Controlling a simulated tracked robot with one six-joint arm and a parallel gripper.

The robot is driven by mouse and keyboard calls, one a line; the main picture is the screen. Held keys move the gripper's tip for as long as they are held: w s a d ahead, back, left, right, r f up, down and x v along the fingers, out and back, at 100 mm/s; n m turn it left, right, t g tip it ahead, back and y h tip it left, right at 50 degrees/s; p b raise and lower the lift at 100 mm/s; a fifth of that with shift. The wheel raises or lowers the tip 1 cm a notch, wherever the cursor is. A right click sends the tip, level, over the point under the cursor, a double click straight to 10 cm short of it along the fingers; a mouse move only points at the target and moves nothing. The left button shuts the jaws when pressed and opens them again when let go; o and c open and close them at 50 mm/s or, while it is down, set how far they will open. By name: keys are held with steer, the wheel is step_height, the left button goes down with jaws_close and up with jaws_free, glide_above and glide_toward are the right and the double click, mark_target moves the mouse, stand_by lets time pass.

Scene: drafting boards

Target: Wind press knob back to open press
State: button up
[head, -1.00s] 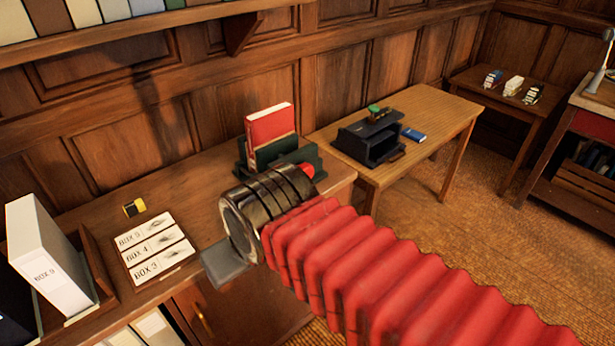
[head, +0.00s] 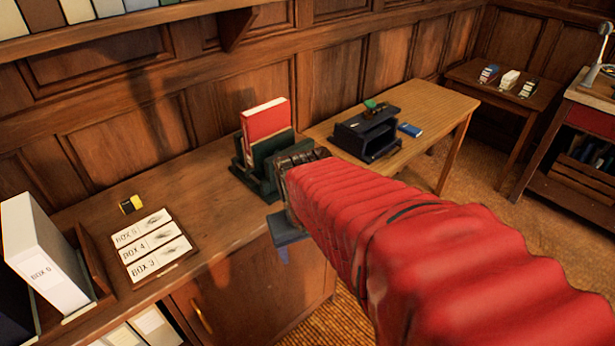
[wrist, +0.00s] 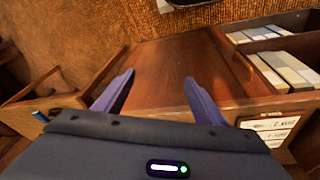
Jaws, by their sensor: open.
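The dark green press (head: 243,182) stands on the wooden cabinet top, with an upright red book (head: 266,120) between its plates. Its knob is hidden behind my arm in the head view, and the press does not show clearly in the wrist view. My gripper (head: 287,250) is in front of the cabinet's front edge, below and to the right of the press, mostly hidden by my wrist. In the wrist view my gripper (wrist: 158,84) is open, its two dark blue fingers apart with nothing between them. They point down along the cabinet front.
A white box file (head: 43,255) stands further left. A table (head: 440,100) behind holds a black device (head: 366,138) and blue book (head: 410,129). Floor shows at right.

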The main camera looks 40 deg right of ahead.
steer(key=d+f+t+h, duration=0.2)
steer(key=d+f, duration=0.5)
steer(key=d, duration=0.6)
steer(key=d+f+t+h, duration=0.1)
steer(key=d+f, duration=0.7)
steer(key=d, duration=0.5)
steer(key=w+a+r+n+t+y, duration=0.4)
steer(key=w+a+r+t, duration=0.4)
steer(key=w+r+t, duration=0.2)
step_height(320, 180, up, 3)
steer(key=t+y, duration=0.1)
steer(key=t, duration=0.1)
steer(key=shift+a+n+t+y, duration=0.3)
steer(key=shift+a+n+t, duration=0.1)
steer(key=shift+w, duration=0.2)
steer(key=shift+w+a, duration=0.15)
steer(key=shift+w, duration=5.2)
